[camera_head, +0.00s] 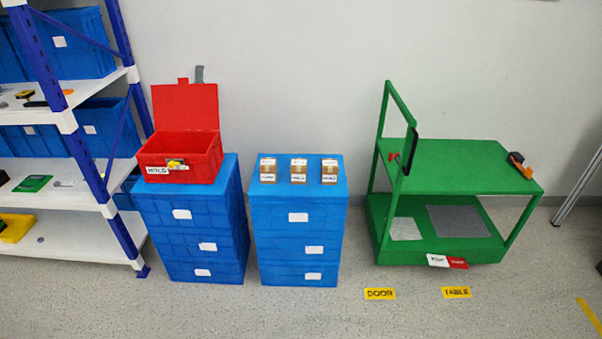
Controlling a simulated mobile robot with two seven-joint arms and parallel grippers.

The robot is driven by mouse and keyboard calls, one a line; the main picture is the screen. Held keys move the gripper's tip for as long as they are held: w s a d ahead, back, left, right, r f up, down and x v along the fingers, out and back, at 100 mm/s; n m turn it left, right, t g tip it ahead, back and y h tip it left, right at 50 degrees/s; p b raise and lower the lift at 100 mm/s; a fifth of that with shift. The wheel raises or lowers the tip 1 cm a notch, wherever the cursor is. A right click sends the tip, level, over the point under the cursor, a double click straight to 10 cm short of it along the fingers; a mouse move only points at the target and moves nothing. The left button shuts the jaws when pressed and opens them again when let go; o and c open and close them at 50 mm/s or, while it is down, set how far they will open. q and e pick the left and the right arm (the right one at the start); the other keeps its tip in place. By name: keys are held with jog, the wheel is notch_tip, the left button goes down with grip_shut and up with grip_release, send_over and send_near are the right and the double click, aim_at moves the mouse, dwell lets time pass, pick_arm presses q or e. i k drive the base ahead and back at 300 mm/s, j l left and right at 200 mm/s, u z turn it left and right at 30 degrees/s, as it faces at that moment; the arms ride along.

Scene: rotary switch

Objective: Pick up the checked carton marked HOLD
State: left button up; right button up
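Three small brown cartons stand in a row on top of the right blue crate stack (275,222): a left carton (268,170), a middle carton (299,171) and a right carton (330,172). Each has a white label on its front and a pale strip on top. The carton labels are too small to read, so I cannot tell which is marked HOLD. A red box (208,160) with its lid raised stands on the left blue crate stack (180,240). Its front has a white label that seems to read HOLD and a yellow latch. Neither of my grippers is in view.
A shelf rack (60,235) with blue bins stands at the left. A green cart (450,152) stands at the right, with an orange and black tool (520,165) on its top. Yellow floor labels DOOR (380,294) and TABLE (456,292) lie before it. The front floor is otherwise clear.

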aim_at(298, 164)
jog(key=i+j+z, duration=0.2)
jog(key=z, duration=0.75)
jog(key=i+j+z, duration=0.2)
jog(key=j+z, duration=0.2)
jog(key=j, duration=0.25)
jog(key=j+z, duration=0.15)
jog(key=j, duration=0.2)
jog(key=i+j, duration=0.1)
jog(key=j, duration=0.25)
jog(key=i+j+z, duration=0.1)
jog(key=j, duration=0.3)
jog(key=i+j, duration=0.15)
jog(key=j, duration=0.2)
jog(key=i+j, duration=0.4)
jog(key=i+z, duration=0.05)
